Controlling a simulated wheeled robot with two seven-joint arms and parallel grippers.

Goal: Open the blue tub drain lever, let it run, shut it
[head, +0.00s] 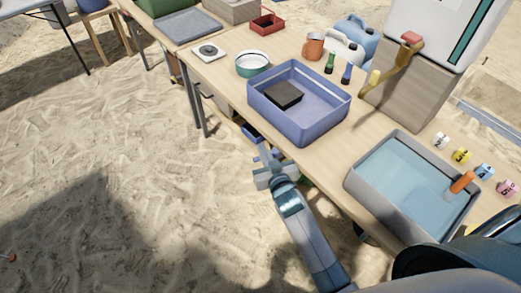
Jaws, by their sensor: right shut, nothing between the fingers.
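The blue tub (275,118) stands on the wooden table and has a dark block (284,95) lying inside it. I cannot make out its drain lever clearly; it may be hidden by the table edge or by my gripper. My right gripper (263,152) is shut and empty. It is in front of the table's near edge, below the tub in the picture, and appears apart from the tub. My left gripper is not in view.
A grey basin with water (358,190) and an orange-handled tool (462,182) stands to the right. A green-rimmed bowl (252,64) sits left of the tub. Open sand lies left of my arm.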

